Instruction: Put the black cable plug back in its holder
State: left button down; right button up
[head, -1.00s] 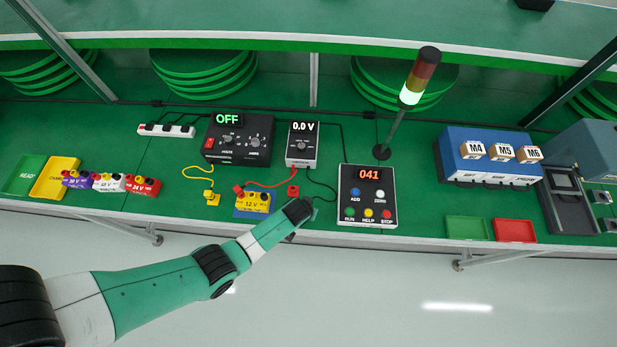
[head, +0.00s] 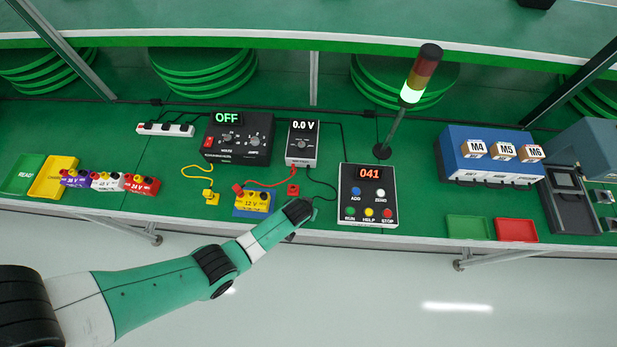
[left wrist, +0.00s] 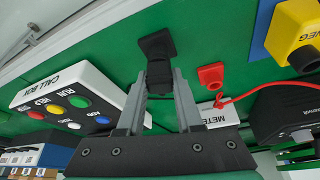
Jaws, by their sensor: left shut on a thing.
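My left gripper (left wrist: 160,88) is shut on the black cable plug (left wrist: 159,74). The plug lines up with a black square holder (left wrist: 157,42) just beyond the fingertips and appears to meet it. I cannot tell whether it is fully seated. In the head view my left gripper (head: 308,208) is at the bench's front edge, below the meter (head: 302,145), and it mostly hides the plug and holder. A black lead (head: 326,184) runs from the meter down to the gripper. My right gripper is not in view.
The red holder (head: 293,190) stands close left of my gripper. Beyond it is the yellow 12 V battery (head: 252,201) on a blue pad. The call box (head: 367,195) is close on the right. The signal tower (head: 408,100) rises behind it.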

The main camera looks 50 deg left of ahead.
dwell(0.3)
pick_arm(q)
jog(key=c, duration=0.5)
grip_release()
jog(key=shift+r+p, duration=3.65)
jog(key=shift+r, duration=0.1)
